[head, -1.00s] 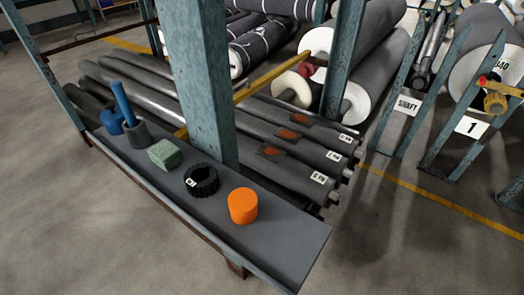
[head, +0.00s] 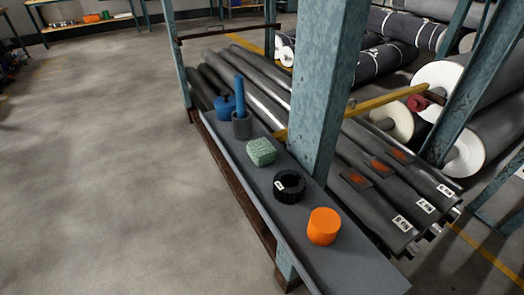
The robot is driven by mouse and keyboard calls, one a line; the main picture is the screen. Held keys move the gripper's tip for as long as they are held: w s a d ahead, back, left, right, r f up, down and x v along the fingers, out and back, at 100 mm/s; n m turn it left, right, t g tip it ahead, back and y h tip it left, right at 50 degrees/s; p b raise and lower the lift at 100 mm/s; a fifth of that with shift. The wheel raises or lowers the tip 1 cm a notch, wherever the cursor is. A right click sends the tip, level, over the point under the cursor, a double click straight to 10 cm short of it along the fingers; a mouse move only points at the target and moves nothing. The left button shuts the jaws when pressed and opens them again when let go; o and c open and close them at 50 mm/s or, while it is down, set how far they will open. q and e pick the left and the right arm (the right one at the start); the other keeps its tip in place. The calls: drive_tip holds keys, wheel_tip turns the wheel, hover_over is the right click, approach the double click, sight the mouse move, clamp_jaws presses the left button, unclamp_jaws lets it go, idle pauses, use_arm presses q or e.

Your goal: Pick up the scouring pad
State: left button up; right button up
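The scouring pad (head: 261,152) is a green, rough-textured block. It lies on a narrow grey shelf (head: 243,175) in the middle of the head view, between a grey cup and a black ring. Nothing covers it from this side. Neither of my grippers shows in the head view.
On the shelf stand a blue pot (head: 224,107), a grey cup (head: 242,126) holding a blue stick (head: 239,95), a black ring (head: 289,185) and an orange cylinder (head: 324,226). A teal post (head: 326,90) rises behind the shelf, near dark rolls (head: 255,85). The floor (head: 110,180) at left is clear.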

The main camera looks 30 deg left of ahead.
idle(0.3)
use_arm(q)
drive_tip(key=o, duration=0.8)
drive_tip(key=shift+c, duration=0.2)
